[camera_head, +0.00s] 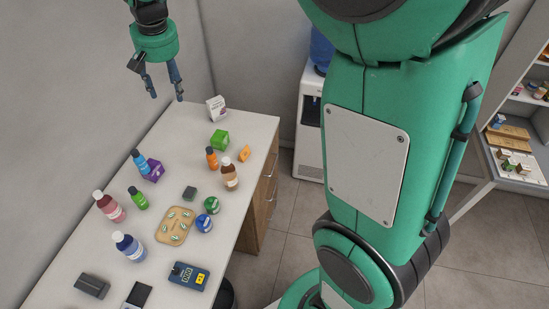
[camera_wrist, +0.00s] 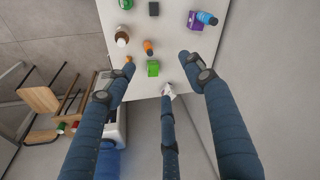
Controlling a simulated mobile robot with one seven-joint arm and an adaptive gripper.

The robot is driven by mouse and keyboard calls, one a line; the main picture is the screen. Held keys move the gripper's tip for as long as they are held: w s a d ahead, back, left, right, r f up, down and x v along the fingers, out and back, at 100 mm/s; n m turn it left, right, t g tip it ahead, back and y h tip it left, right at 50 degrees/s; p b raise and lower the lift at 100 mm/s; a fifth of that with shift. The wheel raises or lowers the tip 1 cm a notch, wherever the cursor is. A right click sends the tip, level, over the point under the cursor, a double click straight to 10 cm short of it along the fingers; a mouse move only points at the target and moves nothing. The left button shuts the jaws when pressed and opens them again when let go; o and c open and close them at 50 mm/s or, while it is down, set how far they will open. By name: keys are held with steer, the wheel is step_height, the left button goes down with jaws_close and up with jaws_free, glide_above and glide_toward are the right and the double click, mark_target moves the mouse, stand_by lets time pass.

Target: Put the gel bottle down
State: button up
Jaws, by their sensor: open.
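My gripper (camera_head: 166,92) is open and empty, above the far end of the white counter (camera_head: 252,125). In the wrist view its fingers (camera_wrist: 162,68) are spread with nothing between them. Which bottle is the gel bottle I cannot tell. On the counter stand a blue bottle (camera_head: 140,161), a green bottle (camera_head: 139,198), a pink bottle (camera_head: 110,208), a larger blue bottle (camera_head: 129,247), an orange bottle (camera_head: 212,158) and a brown bottle (camera_head: 230,175). None touches my gripper.
A pill tray (camera_head: 175,226) and card reader (camera_head: 188,276) lie nearer. A water dispenser (camera_head: 308,120) stands right. The counter's far left is clear.

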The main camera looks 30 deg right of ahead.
steer(key=s+d+r+t, duration=0.15)
steer(key=s+d, duration=0.35)
steer(key=s, duration=0.8)
steer(key=s+d+r+t, duration=0.15)
steer(key=s+d, duration=0.35)
steer(key=s, duration=0.8)
steer(key=s+d+f, duration=0.2)
steer(key=s+f, duration=0.1)
steer(key=s, duration=0.8)
steer(key=shift+d+f+n, duration=0.2)
steer(key=shift+f+n, duration=0.1)
steer(key=shift+f, duration=0.1)
step_height(320, 180, down, 13)
steer(key=b, duration=1.2)
steer(key=shift+b, duration=0.4)
steer(key=shift+r, duration=0.15)
